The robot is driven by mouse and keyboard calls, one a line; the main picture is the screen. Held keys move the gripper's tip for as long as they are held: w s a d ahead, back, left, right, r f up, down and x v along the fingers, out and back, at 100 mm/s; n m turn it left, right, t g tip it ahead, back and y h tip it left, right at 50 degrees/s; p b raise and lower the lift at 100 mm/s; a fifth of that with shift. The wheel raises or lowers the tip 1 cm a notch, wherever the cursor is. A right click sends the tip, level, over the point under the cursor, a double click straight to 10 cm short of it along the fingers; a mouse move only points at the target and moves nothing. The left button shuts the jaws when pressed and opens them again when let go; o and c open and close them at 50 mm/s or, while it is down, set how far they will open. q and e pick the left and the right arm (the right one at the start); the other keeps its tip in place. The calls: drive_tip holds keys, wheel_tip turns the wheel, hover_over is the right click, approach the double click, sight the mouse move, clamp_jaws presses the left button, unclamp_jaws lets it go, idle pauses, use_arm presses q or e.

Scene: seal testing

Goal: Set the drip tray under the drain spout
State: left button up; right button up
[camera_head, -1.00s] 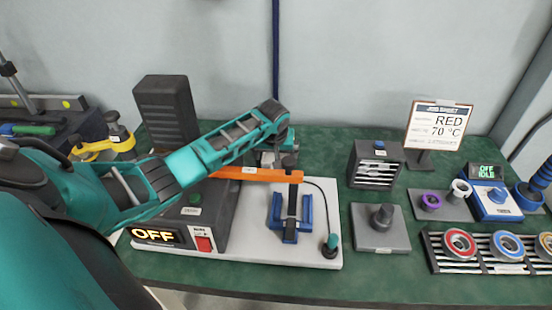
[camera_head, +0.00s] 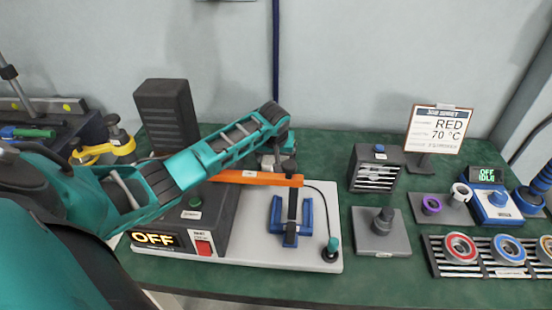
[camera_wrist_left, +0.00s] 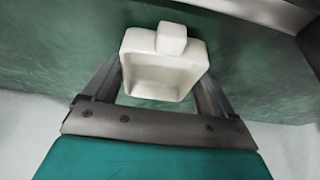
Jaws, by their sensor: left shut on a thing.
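My left gripper (camera_wrist_left: 158,88) is shut on a small white drip tray (camera_wrist_left: 137,82), seen in the left wrist view with a finger on each side, over a green surface. In the head view my left arm crosses over the test machine (camera_head: 218,215). Its gripper (camera_head: 278,152) is behind the orange bar (camera_head: 255,178), largely hidden by the wrist and the bar. I cannot clearly make out the tray there. I cannot pick out the drain spout in either view. My right gripper is not in view.
A blue clamp fixture (camera_head: 275,215) and a black post stand on the machine's pale base (camera_head: 325,205). To the right are a slotted box (camera_head: 376,168), a grey block with a peg (camera_head: 381,232) and a rack of coloured rings (camera_head: 484,270). The green bench (camera_head: 335,150) behind the machine is mostly clear.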

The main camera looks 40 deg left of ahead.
use_arm(q)
wheel_tip(320, 180, up, 20)
drive_tip(key=shift+f, duration=0.1)
drive_tip(key=shift+c, duration=0.8)
drive_tip(key=shift+d, duration=0.1)
